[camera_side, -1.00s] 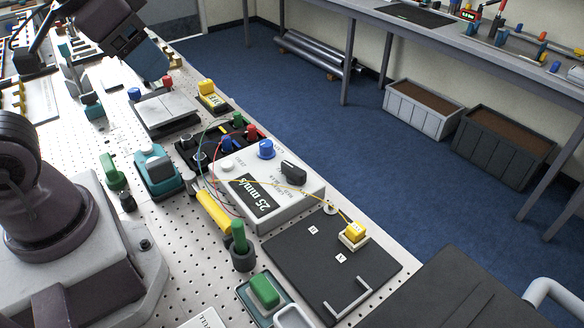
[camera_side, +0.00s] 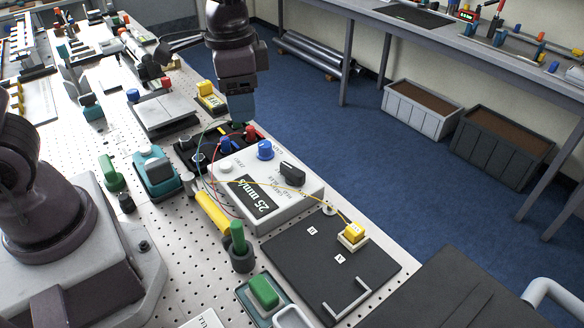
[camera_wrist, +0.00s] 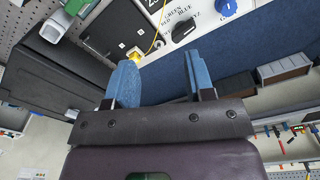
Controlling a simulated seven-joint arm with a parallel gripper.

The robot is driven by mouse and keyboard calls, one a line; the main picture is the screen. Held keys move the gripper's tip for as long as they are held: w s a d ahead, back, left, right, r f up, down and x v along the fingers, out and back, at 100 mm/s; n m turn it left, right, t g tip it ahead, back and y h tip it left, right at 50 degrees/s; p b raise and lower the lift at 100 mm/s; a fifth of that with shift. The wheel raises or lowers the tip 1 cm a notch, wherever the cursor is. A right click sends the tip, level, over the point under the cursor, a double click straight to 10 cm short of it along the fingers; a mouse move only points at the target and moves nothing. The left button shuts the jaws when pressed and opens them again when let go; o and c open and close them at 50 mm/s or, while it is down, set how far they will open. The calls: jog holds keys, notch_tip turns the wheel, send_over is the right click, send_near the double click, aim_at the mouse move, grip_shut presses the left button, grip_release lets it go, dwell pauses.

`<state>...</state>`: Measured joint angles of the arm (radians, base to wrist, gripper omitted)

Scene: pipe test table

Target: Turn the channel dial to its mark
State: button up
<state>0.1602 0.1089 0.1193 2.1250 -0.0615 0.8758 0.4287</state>
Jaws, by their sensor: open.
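The grey-white instrument box (camera_side: 270,190) has a black pointer dial (camera_side: 293,173) and a blue knob (camera_side: 265,149) on top, beside a "25 mm/s" panel. In the wrist view, the black dial (camera_wrist: 183,31) has GREEN, RED and BLUE lettering around it, and the blue knob (camera_wrist: 226,8) is to its right. I cannot make out a separate target mark. My gripper (camera_side: 240,112) is above and behind the box, apart from both knobs. In the wrist view, my gripper (camera_wrist: 163,82) shows two blue fingers spread with nothing between them.
A black block with red and blue plugs (camera_side: 228,142) and thin wires sits behind the box. A dark plate (camera_side: 315,270) with a yellow plug (camera_side: 354,232) lies in front.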

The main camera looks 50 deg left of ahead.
aim_at(292, 169)
jog(key=w+f+m, duration=0.8)
jog(key=w+m, duration=0.2)
jog(key=m, duration=0.1)
jog(key=f, duration=1.2)
jog(key=shift+s+d, duration=0.15)
jog(key=shift+d, duration=0.05)
jog(key=shift+c, duration=0.5)
grip_shut()
